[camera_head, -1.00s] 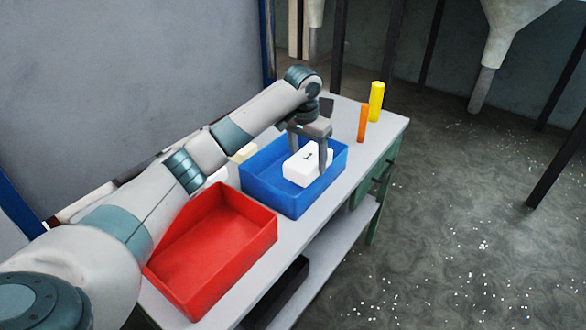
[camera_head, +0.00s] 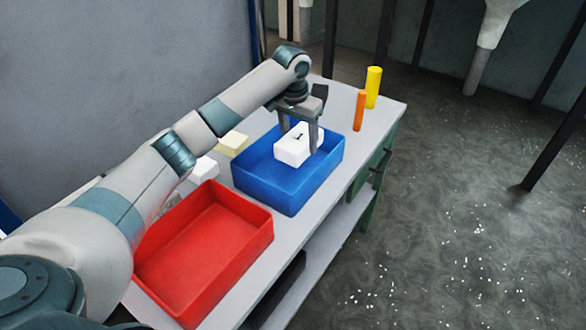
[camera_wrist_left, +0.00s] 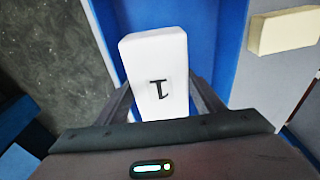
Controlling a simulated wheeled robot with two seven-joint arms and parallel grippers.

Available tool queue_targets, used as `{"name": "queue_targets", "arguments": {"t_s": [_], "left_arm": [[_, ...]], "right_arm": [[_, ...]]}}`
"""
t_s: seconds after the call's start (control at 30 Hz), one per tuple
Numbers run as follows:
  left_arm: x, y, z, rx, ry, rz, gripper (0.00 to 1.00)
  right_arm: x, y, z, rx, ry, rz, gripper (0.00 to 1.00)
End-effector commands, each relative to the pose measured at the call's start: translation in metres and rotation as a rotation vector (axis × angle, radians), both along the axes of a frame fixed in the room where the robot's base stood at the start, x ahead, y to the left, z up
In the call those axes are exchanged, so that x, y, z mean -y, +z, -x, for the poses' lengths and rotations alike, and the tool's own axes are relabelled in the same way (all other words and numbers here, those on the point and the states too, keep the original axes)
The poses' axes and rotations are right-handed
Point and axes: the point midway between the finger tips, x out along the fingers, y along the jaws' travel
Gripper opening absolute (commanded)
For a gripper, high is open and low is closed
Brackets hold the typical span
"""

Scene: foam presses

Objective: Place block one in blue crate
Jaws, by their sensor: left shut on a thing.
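Block one, a white block with a black 1 on it (camera_head: 293,150), is held between the fingers of my left gripper (camera_head: 299,142). It is over the blue crate (camera_head: 291,197), near the crate's far part. I cannot tell whether it touches the crate floor. In the left wrist view the block (camera_wrist_left: 157,62) sits between the two fingers of the gripper (camera_wrist_left: 158,100), with the crate's blue floor (camera_wrist_left: 205,45) behind it. My right gripper is not in view.
A red crate (camera_head: 205,245) stands empty on the table (camera_head: 345,100) nearer than the blue one. A white block (camera_head: 204,169) and a cream block (camera_head: 233,143) lie left of the blue crate. An orange cylinder (camera_head: 359,110) and a yellow cylinder (camera_head: 373,88) stand at the far right.

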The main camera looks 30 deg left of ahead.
Motion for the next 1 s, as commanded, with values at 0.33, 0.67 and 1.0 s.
{"name": "queue_targets", "arguments": {"t_s": [0.33,0.67,1.0], "left_arm": [[-0.001,-0.046,0.001,-0.004,0.000,-0.002,0.40],[0.000,-0.059,0.000,0.000,0.000,0.000,0.40],[0.000,-0.076,0.001,-0.004,0.001,0.000,0.40]], "right_arm": [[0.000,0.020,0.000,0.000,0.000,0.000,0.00],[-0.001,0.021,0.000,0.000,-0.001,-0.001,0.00],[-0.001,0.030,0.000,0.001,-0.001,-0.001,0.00]]}}
